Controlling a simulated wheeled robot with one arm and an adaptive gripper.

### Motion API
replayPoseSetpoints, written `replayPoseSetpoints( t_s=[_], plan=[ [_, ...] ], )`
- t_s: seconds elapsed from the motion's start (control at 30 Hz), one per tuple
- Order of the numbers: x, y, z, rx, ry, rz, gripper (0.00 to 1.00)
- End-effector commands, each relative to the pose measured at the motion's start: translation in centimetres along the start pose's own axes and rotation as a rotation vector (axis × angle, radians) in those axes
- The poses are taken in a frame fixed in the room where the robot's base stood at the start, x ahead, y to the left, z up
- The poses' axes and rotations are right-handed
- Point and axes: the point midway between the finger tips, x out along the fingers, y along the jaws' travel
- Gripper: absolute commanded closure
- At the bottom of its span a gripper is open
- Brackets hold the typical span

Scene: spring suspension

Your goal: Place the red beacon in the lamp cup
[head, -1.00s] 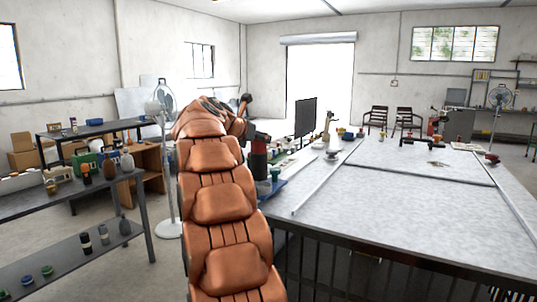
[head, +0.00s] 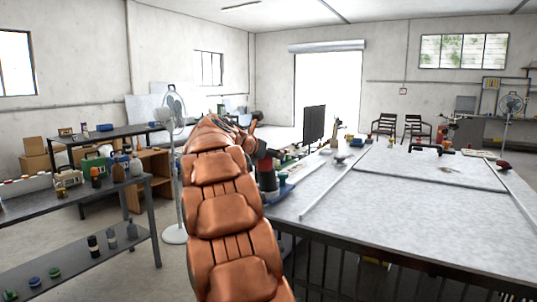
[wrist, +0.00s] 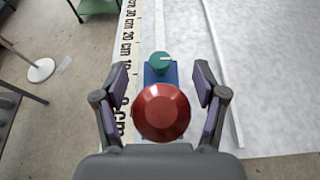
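In the wrist view, the red beacon (wrist: 160,112) is a round red dome seen from above, between the two fingers of my gripper (wrist: 160,92). The fingers are spread, with a visible gap on each side of the beacon. What lies under the beacon is hidden. I cannot make out the lamp cup.
A measuring strip (wrist: 127,50) runs along the left edge of the table (head: 400,205), and a pale rail (head: 325,196) lies along its top. A white fan (head: 174,115) stands left of my arm. Shelves (head: 75,205) with small items stand at left. Much of the tabletop is clear.

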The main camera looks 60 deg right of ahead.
Motion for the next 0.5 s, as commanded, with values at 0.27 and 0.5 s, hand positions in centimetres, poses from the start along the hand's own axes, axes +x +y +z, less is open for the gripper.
replayPoseSetpoints(
  t_s=[0.27,0.5],
  plan=[
    [-0.2,0.0,0.3,0.001,-0.005,0.002,0.25],
    [-1.4,0.1,0.3,0.002,-0.007,0.005,0.25]
  ],
)
